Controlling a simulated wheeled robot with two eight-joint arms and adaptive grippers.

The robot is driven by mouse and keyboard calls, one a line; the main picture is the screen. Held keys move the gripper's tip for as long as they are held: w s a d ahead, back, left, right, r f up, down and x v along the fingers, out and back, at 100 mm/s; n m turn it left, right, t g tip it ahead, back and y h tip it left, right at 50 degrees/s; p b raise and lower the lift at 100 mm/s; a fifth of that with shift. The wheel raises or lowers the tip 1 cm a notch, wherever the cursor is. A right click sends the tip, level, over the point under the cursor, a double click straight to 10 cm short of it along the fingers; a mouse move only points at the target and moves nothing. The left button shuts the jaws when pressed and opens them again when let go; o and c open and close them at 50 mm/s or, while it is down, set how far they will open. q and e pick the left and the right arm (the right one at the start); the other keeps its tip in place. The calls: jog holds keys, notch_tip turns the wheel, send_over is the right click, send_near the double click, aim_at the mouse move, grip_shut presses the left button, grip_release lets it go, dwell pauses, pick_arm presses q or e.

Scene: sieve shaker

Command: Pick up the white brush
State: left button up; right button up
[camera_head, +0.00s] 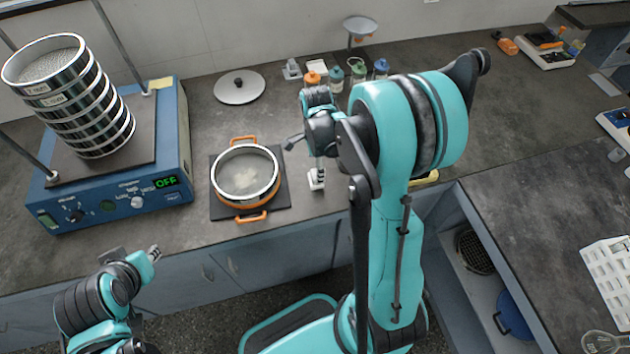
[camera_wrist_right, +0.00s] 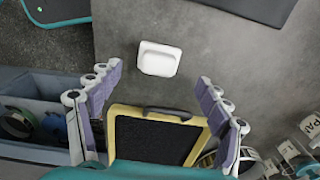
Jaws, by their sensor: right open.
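The white brush (camera_wrist_right: 159,58) shows in the right wrist view as a small rounded white block on the grey counter, ahead of the fingertips. In the head view a small white shape (camera_head: 316,180), right of the sieve pan's mat, appears to be it. My right gripper (camera_wrist_right: 161,80) is open and empty, its two fingers spread wide with the brush apart from them. In the head view my right arm hides much of this gripper. My left gripper (camera_head: 152,253) is low at the left, away from the brush; its opening is unclear.
A sieve pan with orange handles (camera_head: 245,173) stands on a dark mat (camera_head: 283,197) left of the brush. A yellow-framed black tray (camera_wrist_right: 158,115) lies near the right gripper. Several bottles (camera_head: 337,76) stand behind. The blue shaker (camera_head: 172,140) is at left.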

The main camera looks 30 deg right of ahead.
notch_tip(320, 180, down, 4)
jog(key=shift+s+a+b, duration=0.1)
jog(key=shift+a+b, duration=0.05)
jog(key=shift+b, duration=0.75)
jog(key=shift+f, duration=0.45)
jog(key=shift+r, duration=0.1)
jog(key=shift+c, duration=0.9)
jog(key=c, duration=1.1)
jog(key=shift+r, duration=0.1)
